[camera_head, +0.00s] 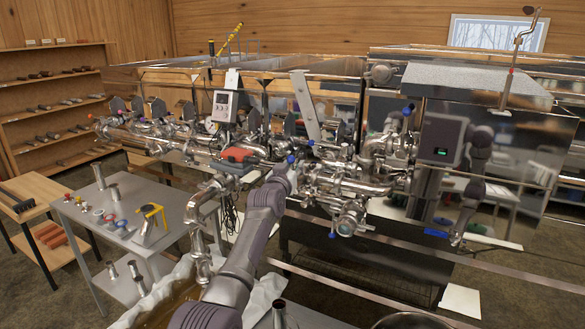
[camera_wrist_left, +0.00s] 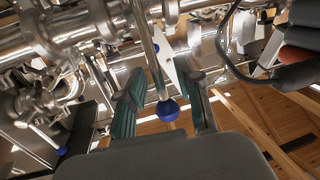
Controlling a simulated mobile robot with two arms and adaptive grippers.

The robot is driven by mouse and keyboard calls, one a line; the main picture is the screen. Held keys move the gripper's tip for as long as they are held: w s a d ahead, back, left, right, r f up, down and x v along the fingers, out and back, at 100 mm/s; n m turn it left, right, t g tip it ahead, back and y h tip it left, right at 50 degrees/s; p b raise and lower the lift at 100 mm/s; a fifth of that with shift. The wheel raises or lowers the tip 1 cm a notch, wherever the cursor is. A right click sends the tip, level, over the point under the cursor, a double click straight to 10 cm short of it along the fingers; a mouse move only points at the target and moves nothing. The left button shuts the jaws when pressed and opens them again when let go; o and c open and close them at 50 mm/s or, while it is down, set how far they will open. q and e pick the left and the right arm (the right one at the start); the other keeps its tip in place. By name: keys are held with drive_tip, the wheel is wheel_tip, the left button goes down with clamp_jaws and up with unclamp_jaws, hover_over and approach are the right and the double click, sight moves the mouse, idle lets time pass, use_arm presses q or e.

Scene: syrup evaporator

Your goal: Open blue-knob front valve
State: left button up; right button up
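A valve lever with a round blue knob (camera_wrist_left: 167,109) shows in the left wrist view, on the steel pipework at the front of the evaporator. My left gripper (camera_wrist_left: 166,104) is open, with its two green-lined fingers either side of the knob. There is a visible gap on both sides, and I cannot tell the depth exactly. In the head view my left gripper (camera_head: 284,172) is at the pipework, mostly hidden by its own wrist. A blue knob (camera_head: 291,158) shows just beyond it. My right gripper is not in view.
Other blue knobs are close by, one (camera_head: 310,142) to the right on the pipes and one (camera_wrist_left: 62,151) low left in the wrist view. A red-and-black handled tool (camera_wrist_left: 295,58) is near the right finger. A grey table (camera_head: 150,262) with small fittings stands left.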

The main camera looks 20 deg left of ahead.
use_arm(q)
clamp_jaws()
drive_tip(key=shift+w+a+f+n+g+h+b, duration=0.25)
drive_tip(key=shift+a+n+h+b, duration=0.45)
drive_tip(key=shift+b, duration=1.45)
drive_tip(key=shift+w+a+f+n+g+h+b, duration=0.1)
drive_tip(key=shift+w+a+f+n+h+b, duration=0.2)
drive_tip(key=shift+a+n+b, duration=1.2)
drive_tip(key=shift+w+a+f+g+h+b, duration=0.25)
drive_tip(key=shift+h+b, duration=0.35)
drive_tip(key=shift+b, duration=2.15)
unclamp_jaws()
